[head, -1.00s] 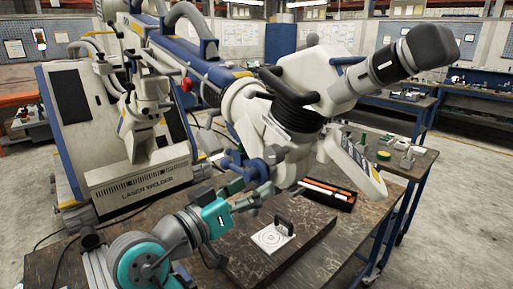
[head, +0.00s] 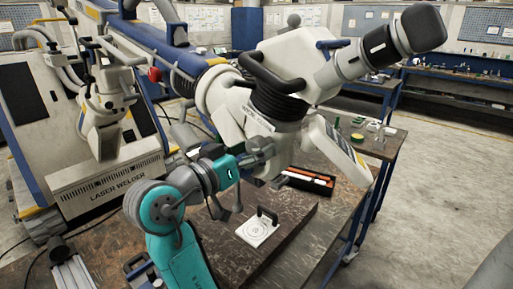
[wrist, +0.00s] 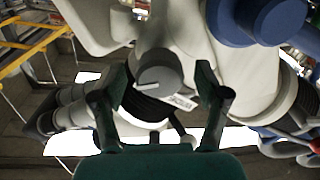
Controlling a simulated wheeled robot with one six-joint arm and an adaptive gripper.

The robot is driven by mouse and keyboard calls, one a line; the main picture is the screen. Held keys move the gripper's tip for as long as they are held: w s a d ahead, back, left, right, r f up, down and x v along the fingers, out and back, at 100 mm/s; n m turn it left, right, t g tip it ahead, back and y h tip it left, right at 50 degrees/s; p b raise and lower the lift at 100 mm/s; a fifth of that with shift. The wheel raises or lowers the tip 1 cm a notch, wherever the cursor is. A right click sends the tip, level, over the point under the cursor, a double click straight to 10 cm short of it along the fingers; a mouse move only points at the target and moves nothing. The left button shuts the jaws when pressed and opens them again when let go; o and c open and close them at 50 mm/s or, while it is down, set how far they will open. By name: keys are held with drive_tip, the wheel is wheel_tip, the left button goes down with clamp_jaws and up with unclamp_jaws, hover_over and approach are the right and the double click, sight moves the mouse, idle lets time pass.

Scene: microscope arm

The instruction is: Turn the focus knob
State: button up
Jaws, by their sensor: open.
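The focus knob (wrist: 158,80) is a round grey cap with a white line across its face, on the pale microscope body (wrist: 177,38). In the wrist view it shows between the two dark green fingers of my gripper (wrist: 164,75). The fingers are open, one at each side of the knob in the picture; I cannot tell whether either touches it. In the head view my gripper (head: 254,153) is at the lower left of the microscope head (head: 300,55), and I cannot make out the knob clearly there.
A white plate with a black handle (head: 258,228) lies on the dark table (head: 285,224) below. An open tray with orange and white items (head: 307,180) is behind it. The laser welder cabinet (head: 105,187) stands at the left. A black ribbed sleeve (wrist: 148,108) is close to the fingers.

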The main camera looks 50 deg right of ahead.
drive_tip(key=shift+d, duration=0.8)
drive_tip(key=c, duration=1.1)
drive_tip(key=shift+m, duration=0.8)
drive_tip(key=shift+c, duration=0.3)
drive_tip(key=o, duration=1.2)
drive_tip(key=shift+c, duration=0.2)
drive_tip(key=shift+a, duration=0.15)
drive_tip(key=a, duration=1.1)
drive_tip(key=shift+s+a, duration=0.15)
drive_tip(key=shift+a, duration=0.25)
